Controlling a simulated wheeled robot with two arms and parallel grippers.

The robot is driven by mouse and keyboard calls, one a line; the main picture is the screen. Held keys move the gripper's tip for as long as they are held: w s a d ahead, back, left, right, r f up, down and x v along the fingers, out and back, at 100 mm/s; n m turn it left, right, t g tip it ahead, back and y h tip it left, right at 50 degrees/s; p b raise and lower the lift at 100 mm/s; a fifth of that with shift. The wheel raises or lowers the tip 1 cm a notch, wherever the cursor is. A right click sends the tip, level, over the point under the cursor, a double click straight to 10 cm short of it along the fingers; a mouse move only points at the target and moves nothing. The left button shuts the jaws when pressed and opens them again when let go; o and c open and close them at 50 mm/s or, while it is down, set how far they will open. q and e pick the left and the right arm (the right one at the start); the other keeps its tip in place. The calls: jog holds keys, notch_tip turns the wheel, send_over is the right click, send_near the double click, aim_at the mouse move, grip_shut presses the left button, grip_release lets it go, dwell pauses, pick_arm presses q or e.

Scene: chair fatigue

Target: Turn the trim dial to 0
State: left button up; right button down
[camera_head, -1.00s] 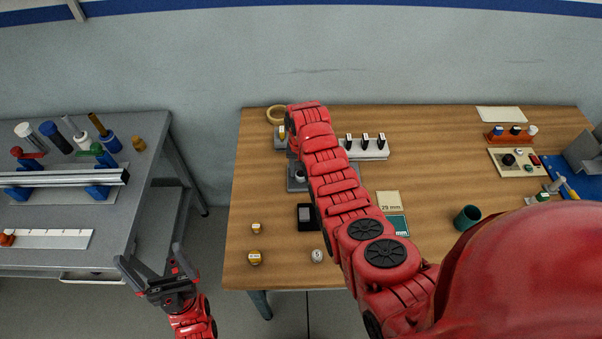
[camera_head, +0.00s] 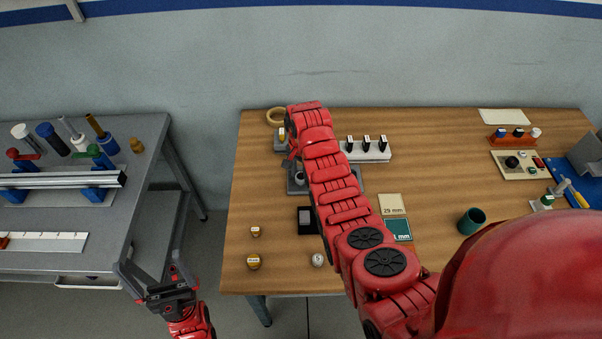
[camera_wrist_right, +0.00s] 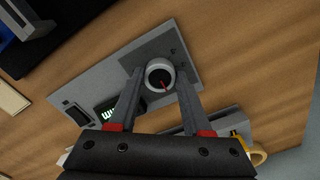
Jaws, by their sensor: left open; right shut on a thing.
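The trim dial (camera_wrist_right: 160,77) is a round knob with a pale rim, a dark face and a red pointer line, on a grey plate (camera_wrist_right: 180,45) in the right wrist view. The pointer slants toward the lower right in that view. My right gripper (camera_wrist_right: 159,80) is shut on the dial, one finger on each side. A display with green characters (camera_wrist_right: 108,112) sits beside it, partly hidden by a finger, and I cannot read it. In the head view my right arm covers most of this unit (camera_head: 296,188). My left gripper (camera_head: 150,276) is open and empty, left of the wooden table.
A white block with three black switches (camera_head: 367,150) stands right of my right arm. A black tray (camera_head: 306,221), label cards (camera_head: 391,205) and a green cup (camera_head: 471,221) lie nearer. A grey bench (camera_head: 100,255) with a rail fixture is at left.

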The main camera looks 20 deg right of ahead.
aim_at(301, 176)
jog(key=shift+c, duration=1.7)
grip_release()
jog(key=shift+w+r, duration=0.15)
jog(key=shift+r, duration=0.3)
notch_tip(301, 176, up, 6)
jog(key=shift+r, duration=0.1)
notch_tip(301, 176, up, 10)
jog(key=p, duration=0.7)
jog(key=shift+r, duration=0.15)
